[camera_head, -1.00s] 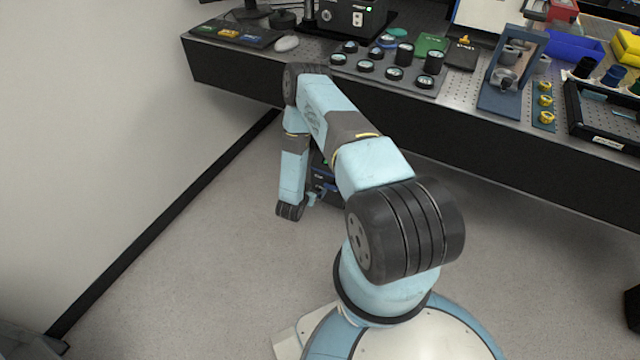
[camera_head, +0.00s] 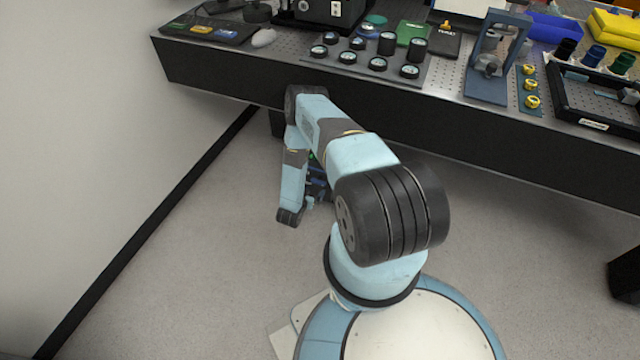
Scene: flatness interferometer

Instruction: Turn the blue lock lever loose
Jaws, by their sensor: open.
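A blue-grey stand (camera_head: 487,88) with a round metal mount in its frame stands on the perforated bench top, right of centre. I cannot make out a blue lock lever on it or elsewhere at this size. My gripper (camera_head: 318,190) hangs low in front of the bench, below its top and well left of the stand. It is mostly hidden behind my own arm links, and only small dark and blue parts show. It looks open and empty, and it is apart from everything on the bench.
A grey plate (camera_head: 366,62) with several black-rimmed round optics lies left of the stand. A blue strip with yellow knobs (camera_head: 531,102) and a black-framed tray (camera_head: 592,122) lie to its right. The bench's dark front edge (camera_head: 420,128) runs across. The floor before it is clear.

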